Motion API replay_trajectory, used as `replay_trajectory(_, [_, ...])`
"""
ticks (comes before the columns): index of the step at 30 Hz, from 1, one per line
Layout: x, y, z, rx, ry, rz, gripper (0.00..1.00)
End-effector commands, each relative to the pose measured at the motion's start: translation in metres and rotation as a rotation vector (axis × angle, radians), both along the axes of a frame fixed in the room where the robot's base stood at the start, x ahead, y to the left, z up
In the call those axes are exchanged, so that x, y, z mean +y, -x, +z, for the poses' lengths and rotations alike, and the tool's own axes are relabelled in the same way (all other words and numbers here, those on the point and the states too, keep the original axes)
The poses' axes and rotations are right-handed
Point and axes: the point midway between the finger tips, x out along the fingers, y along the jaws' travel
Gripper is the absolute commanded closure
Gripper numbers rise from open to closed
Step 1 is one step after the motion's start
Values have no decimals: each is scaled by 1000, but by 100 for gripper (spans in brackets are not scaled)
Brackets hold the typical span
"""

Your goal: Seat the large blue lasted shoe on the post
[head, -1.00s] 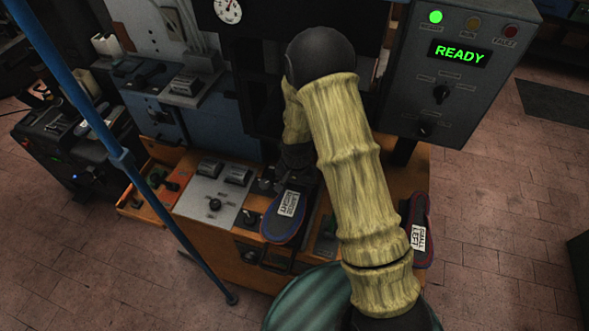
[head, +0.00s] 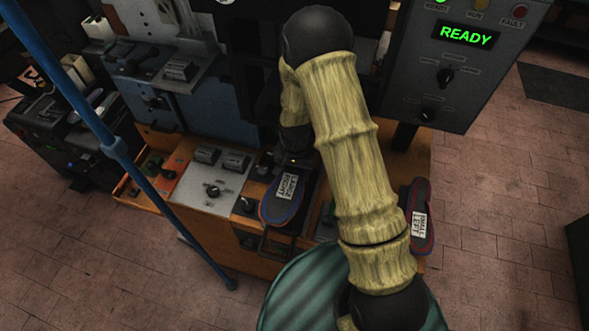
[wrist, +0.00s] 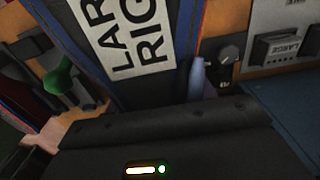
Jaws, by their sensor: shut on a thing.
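The large shoe (head: 281,208) shows its dark sole with a blue edge and a white "LARGE RIGHT" label, over the front of the orange bench. My gripper (head: 293,161) is shut on it at its far end, with the fingertips mostly hidden by my arm. In the wrist view the same shoe (wrist: 187,70) fills the upper middle, its label close to the camera, with my dark gripper body across the bottom. I cannot make out the post; the shoe and my arm cover that area.
A small shoe labelled "SMALL LEFT" (head: 420,235) lies at the bench's right side. A control box (head: 440,85) reading "READY" stands at right. A blue pole (head: 118,150) crosses the left. Knobs and switches sit on a grey panel (head: 203,181) left of the large shoe.

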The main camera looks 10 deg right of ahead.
Motion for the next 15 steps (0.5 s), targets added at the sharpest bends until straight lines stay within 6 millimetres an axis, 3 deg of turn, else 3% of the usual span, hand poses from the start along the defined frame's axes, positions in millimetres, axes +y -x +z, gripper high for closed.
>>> replay_trajectory(6, [0,-1,-16,0,-1,-1,77])
replay_trajectory(15, [2,0,-25,-1,-1,5,77])
